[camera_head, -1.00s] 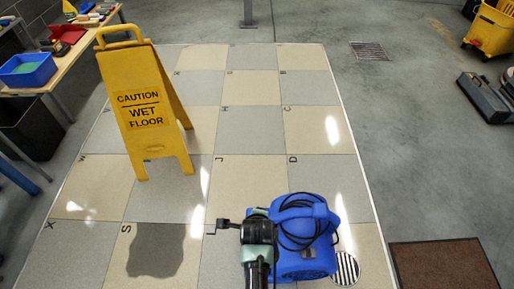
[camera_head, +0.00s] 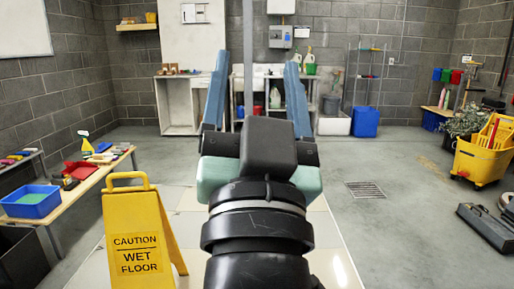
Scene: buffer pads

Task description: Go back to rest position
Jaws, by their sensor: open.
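My gripper (camera_head: 256,75) stands raised in the middle of the view, pointing away over the floor. Its two long blue fingers are spread wide apart, with nothing held between them. The black and pale green wrist of my arm fills the lower middle. The gripper touches nothing that I can see.
A yellow wet floor sign (camera_head: 138,240) stands close on the left, beside a wooden table (camera_head: 92,184) with a blue bin (camera_head: 31,202). A yellow mop bucket (camera_head: 481,160) and a dark grey case (camera_head: 487,228) are at the right. The floor around the drain grate (camera_head: 365,190) is clear.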

